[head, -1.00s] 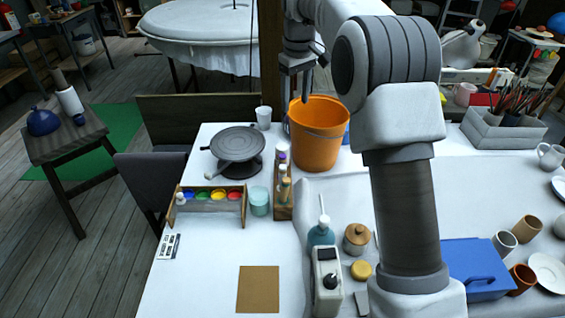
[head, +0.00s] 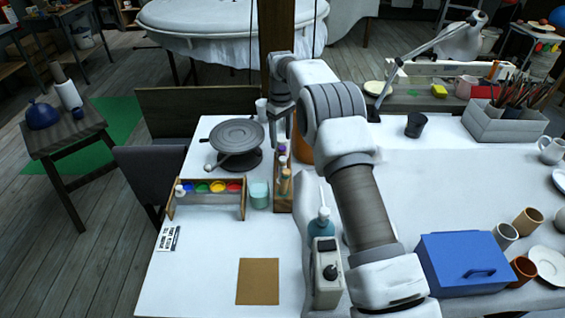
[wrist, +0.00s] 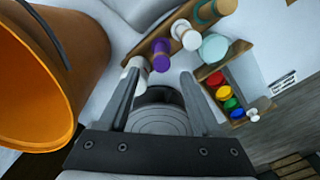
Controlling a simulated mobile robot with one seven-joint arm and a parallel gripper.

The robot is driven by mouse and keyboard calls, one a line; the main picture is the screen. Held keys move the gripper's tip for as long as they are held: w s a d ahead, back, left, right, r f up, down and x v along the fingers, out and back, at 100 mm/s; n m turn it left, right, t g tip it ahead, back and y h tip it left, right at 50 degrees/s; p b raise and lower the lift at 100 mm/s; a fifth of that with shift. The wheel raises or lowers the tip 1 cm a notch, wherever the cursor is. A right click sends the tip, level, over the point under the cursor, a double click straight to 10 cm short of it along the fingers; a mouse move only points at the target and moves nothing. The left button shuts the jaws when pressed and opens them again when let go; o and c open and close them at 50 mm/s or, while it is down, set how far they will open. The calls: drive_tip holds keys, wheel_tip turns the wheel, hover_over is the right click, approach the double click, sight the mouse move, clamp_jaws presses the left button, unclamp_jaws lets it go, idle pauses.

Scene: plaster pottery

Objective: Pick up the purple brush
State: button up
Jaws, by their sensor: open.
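A purple-topped item (wrist: 160,56), perhaps the purple brush, stands in a narrow wooden rack (wrist: 150,44) between a white-capped item (wrist: 137,64) and a white-and-purple one (wrist: 184,36). In the head view, a purple top (head: 282,149) shows at the far part of the rack (head: 283,200). My gripper (wrist: 160,78) is open and empty. The purple top lies just beyond the gap between its fingertips, and the white-capped item is close to the left fingertip. In the head view my gripper (head: 281,128) hangs above the rack's far end.
A large orange bucket (wrist: 45,75) stands close on the left in the wrist view. A grey turntable (head: 237,134), paint tray (head: 207,208) and teal cup (head: 259,193) are near the rack. A grey box of brushes (head: 503,125) stands at right.

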wheel_tip(320, 180, down, 4)
drive_tip(key=shift+r, duration=0.25)
drive_tip(key=shift+s+d+f, duration=0.1)
drive_tip(key=shift+s+f, duration=0.05)
drive_tip(key=shift+f, duration=1.25)
drive_tip(key=shift+s+d+f, duration=0.1)
drive_tip(key=shift+s+f, duration=0.05)
drive_tip(key=shift+f, duration=1.2)
drive_tip(key=shift+c, duration=0.2)
clamp_jaws()
